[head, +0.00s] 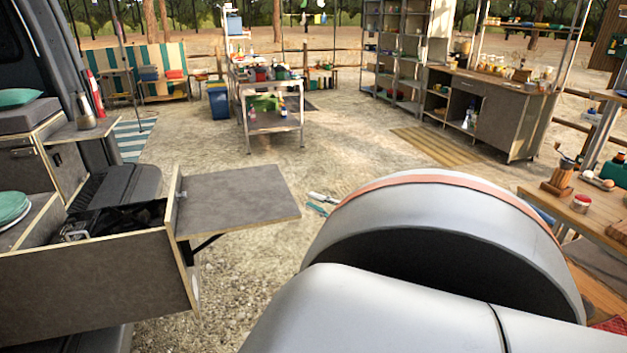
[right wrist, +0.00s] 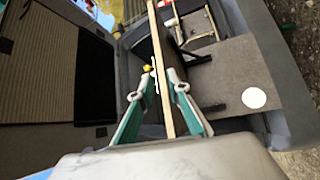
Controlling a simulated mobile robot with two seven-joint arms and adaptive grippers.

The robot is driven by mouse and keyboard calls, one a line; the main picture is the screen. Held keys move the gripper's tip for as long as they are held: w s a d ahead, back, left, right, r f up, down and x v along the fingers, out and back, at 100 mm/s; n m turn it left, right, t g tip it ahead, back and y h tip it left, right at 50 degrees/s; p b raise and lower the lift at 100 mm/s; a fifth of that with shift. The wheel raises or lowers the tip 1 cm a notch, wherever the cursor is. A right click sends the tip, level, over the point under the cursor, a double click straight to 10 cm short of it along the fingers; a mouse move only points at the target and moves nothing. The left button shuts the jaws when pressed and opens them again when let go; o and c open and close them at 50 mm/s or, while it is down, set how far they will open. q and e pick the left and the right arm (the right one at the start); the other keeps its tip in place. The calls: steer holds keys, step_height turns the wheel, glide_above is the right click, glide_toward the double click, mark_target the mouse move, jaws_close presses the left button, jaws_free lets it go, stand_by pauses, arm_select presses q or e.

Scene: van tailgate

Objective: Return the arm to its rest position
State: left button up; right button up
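My right arm fills the lower right of the head view. Past its edge, the tips of my right gripper (head: 322,200) show as small teal and grey pieces, just right of the grey fold-out shelf (head: 238,203) and apart from it. In the right wrist view, the two teal-backed fingers of my right gripper (right wrist: 163,78) stand apart. A pale wooden panel edge (right wrist: 158,35) runs between them in the picture. I see no object held. My left gripper is not in view.
The van's open drawer (head: 135,222) and shelf stand close on the left. A metal work table (head: 270,125) and a cabinet (head: 490,115) stand farther back. The gravel between is mostly free.

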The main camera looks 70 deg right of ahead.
stand_by(0.3)
steer(key=a+f+m+g+y, duration=0.1)
steer(key=a+f+m+g, duration=0.2)
steer(key=a+f, duration=1.05)
steer(key=a+f+m+g+y, duration=0.1)
steer(key=a+f+m+g, duration=0.2)
steer(key=a+f, duration=1.1)
steer(key=a+r+m+g+y, duration=0.1)
steer(key=a+r+m, duration=0.1)
steer(key=a, duration=1.5)
steer(key=a+r+m+g+y, duration=0.1)
steer(key=a+m+g, duration=0.1)
steer(key=a, duration=1.5)
steer(key=shift+s+a+r+y, duration=0.2)
steer(key=shift+r+y, duration=0.1)
steer(key=shift+r, duration=0.1)
